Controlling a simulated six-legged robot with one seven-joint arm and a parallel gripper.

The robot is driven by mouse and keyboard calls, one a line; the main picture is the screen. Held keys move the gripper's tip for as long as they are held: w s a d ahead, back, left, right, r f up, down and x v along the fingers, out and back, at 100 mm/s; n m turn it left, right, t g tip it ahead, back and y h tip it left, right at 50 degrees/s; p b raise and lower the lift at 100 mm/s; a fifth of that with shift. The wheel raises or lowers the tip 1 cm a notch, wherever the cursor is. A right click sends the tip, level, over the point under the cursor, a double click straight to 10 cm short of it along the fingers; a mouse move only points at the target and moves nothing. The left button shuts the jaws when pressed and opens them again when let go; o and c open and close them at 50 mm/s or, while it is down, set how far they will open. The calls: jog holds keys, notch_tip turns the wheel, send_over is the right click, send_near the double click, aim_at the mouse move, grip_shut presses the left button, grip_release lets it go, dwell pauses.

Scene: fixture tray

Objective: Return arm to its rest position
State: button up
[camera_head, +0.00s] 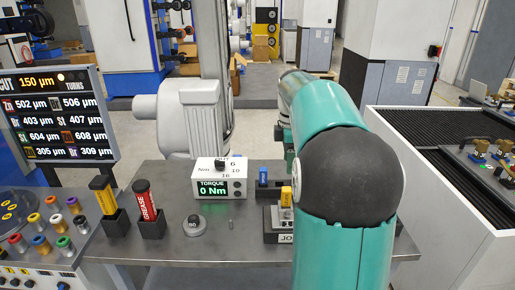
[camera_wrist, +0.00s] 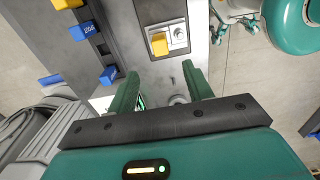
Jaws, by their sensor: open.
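My gripper (camera_wrist: 160,70) shows in the wrist view with its two green fingers spread apart and nothing between them. Past the fingertips is a fixture block (camera_wrist: 176,36) with a yellow piece (camera_wrist: 159,44) on it. A gap separates the fingers from that piece in the picture; the exact height above the table is hard to tell. In the head view my teal arm reaches over the right of the grey table (camera_head: 185,258) and hides my gripper. The fixture's yellow piece (camera_head: 286,196) shows just left of my arm's black joint.
A torque display box (camera_head: 209,187), a red grease tube (camera_head: 146,203), a yellow tube (camera_head: 103,194) and a round weight (camera_head: 193,226) stand on the table. A readout screen (camera_head: 58,117) and colored knobs (camera_head: 41,243) are at left. A black ribbed surface (camera_head: 440,125) lies at right.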

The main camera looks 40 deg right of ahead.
jog(key=s+a+r+m+t, duration=0.1)
jog(key=s+a+r+m, duration=0.15)
jog(key=a, duration=0.75)
jog(key=s+a+f+m+t, duration=0.2)
jog(key=s+a+f+m, duration=0.1)
jog(key=s+a, duration=0.4)
jog(key=s+a+f+m+t, duration=0.2)
jog(key=s+a+m, duration=0.3)
jog(key=a, duration=0.9)
jog(key=shift+s+f+m+t, duration=0.35)
jog(key=shift+s+f, duration=0.3)
jog(key=shift+s, duration=0.35)
jog(key=shift+d, duration=0.1)
